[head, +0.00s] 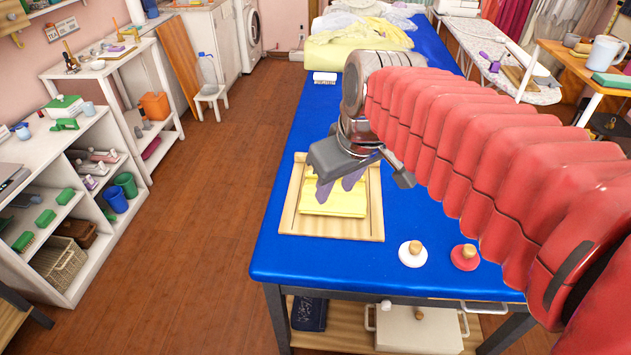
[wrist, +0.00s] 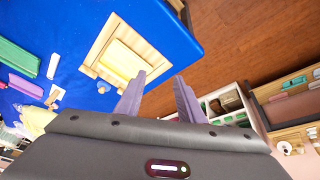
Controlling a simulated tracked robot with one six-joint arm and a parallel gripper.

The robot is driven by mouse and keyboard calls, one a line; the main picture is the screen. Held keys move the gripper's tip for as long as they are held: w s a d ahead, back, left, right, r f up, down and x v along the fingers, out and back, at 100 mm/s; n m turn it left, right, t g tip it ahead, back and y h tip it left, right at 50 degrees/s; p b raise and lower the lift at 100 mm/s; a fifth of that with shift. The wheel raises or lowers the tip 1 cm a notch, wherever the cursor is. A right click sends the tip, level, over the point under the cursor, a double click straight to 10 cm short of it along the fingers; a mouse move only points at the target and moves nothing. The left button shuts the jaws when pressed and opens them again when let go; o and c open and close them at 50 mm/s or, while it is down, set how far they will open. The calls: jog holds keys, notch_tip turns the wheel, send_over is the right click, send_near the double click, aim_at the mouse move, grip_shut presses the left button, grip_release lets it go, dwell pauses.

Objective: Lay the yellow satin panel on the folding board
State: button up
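The yellow satin panel (head: 334,206) lies flat on the wooden folding board (head: 370,227), inside its raised edges, on the blue table. It looks like a folded rectangle. In the wrist view the panel (wrist: 120,60) and the board (wrist: 99,45) appear beyond the fingertips, to the left. My gripper (head: 340,187) is over the panel in the head view, hiding its far part. In the wrist view my gripper (wrist: 160,84) has its two purple fingers spread apart with nothing between them. The fingers look clear of the panel.
A white knobbed disc (head: 411,258) and a red one (head: 465,261) stand right of the board. Pale yellow and white fabric (head: 355,42) is heaped at the table's far end. The blue table (head: 285,200) is bare around the board's left.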

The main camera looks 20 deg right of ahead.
jog(key=s+f+m, duration=0.1)
jog(key=s+f, duration=0.1)
jog(key=s, duration=0.2)
jog(key=s+a+f+m+t, duration=0.1)
jog(key=s+f, duration=0.1)
jog(key=s, duration=0.3)
jog(key=shift+s+a+f+m, duration=0.25)
jog(key=shift+s+f+m, duration=0.05)
jog(key=shift+m, duration=0.1)
